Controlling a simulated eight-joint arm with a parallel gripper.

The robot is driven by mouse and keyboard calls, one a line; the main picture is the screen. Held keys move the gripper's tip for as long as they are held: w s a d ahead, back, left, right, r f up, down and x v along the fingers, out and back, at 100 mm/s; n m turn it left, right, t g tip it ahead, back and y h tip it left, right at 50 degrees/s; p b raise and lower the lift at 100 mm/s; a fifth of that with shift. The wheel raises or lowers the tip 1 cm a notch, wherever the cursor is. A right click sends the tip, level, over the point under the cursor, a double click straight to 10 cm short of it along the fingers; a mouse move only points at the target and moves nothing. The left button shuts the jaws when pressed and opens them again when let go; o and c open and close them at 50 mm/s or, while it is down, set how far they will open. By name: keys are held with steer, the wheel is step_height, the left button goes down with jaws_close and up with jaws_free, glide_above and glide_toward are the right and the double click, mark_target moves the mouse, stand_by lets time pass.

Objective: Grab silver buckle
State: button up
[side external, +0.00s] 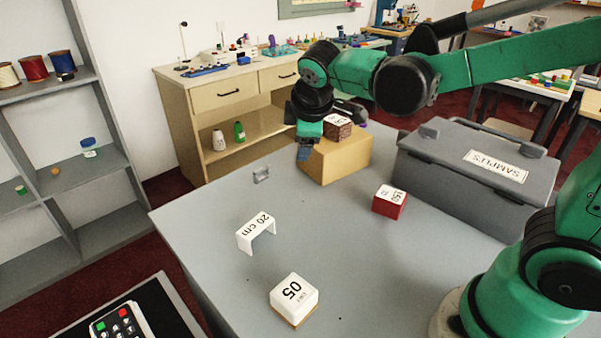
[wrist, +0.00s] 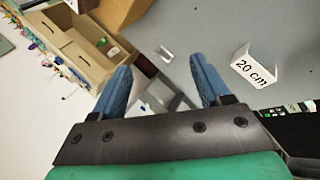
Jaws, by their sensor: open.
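The silver buckle (side external: 261,174) is a small grey piece on the grey counter, near its far left edge. It also shows in the wrist view (wrist: 165,54), just past the fingertips and between their lines. My gripper (side external: 304,152) is above the counter, to the right of the buckle and higher, beside the tan box. In the wrist view my gripper (wrist: 160,63) has its two blue fingers spread wide with nothing between them. The buckle is apart from the fingers.
A tan box (side external: 340,160) with a dark brown block (side external: 337,126) on top stands close by my gripper. A white "20 cm" bracket (side external: 257,232), a white block (side external: 294,293), a red block (side external: 388,203) and a grey SAMPLES case (side external: 440,185) stand on the counter. The counter around the buckle is clear.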

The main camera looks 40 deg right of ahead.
steer(key=w+a+f+n+h, duration=0.2)
steer(key=w+f+n+h, duration=0.2)
steer(key=w+n, duration=0.4)
steer(key=n+h, duration=0.4)
steer(key=n, duration=0.2)
glide_toward(260, 169)
steer(key=x, duration=0.3)
steer(key=shift+d, duration=0.35)
steer(key=shift+f, duration=0.2)
steer(key=shift+w+d+f+t, duration=0.1)
steer(key=shift+f+t, duration=0.05)
steer(key=shift+t, duration=0.15)
steer(key=shift+x, duration=2.65)
jaws_close()
